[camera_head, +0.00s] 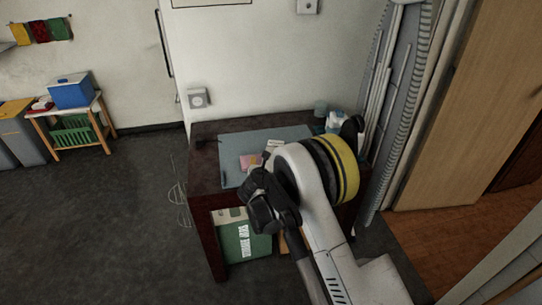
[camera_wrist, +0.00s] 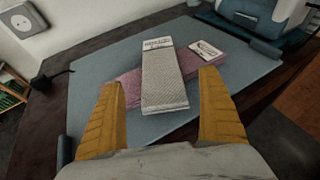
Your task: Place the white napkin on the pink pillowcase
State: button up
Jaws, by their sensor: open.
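The white napkin (camera_wrist: 164,98) is a long, pale, finely patterned strip with dark print at its far end. In the wrist view it lies across the pink pillowcase (camera_wrist: 130,84), and its near end reaches past the pink edge over the blue-grey mat. The pillowcase also shows in the head view (camera_head: 250,161). A printed white label (camera_wrist: 206,49) is at its far right. My gripper (camera_wrist: 161,78) is open, its yellow fingers on either side of the napkin and apart from it. Contact beneath the napkin's middle is hidden.
The blue-grey mat (camera_head: 235,148) covers much of the dark table (camera_head: 205,182). A blue-and-white object (camera_wrist: 262,18) stands at the mat's far right. A wall socket (camera_head: 198,98) is behind the table. A green box (camera_head: 243,240) is below. Bare mat lies left of the pillowcase.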

jog(key=p+v, duration=0.1)
jog(key=v, duration=0.3)
jog(key=shift+s+r, duration=0.15)
jog(key=shift+s, duration=0.15)
jog(key=s+d+r+m+g+h, duration=0.15)
jog(key=s+d+r+m, duration=0.25)
jog(key=d+r+m, duration=0.8)
jog(key=s+d+r+m+g, duration=0.2)
jog(key=s+d+r+m, duration=0.45)
jog(key=s+r, duration=0.25)
jog(key=s+d+m+g+y, duration=0.1)
jog(key=s+d+m, duration=0.2)
jog(key=s+m, duration=0.5)
jog(key=s+d+m+g+y, duration=0.2)
jog(key=s+m, duration=0.6)
jog(key=s, duration=1)
jog(key=d, duration=0.2)
jog(key=shift+s+d, duration=0.3)
jog(key=shift+s, duration=0.05)
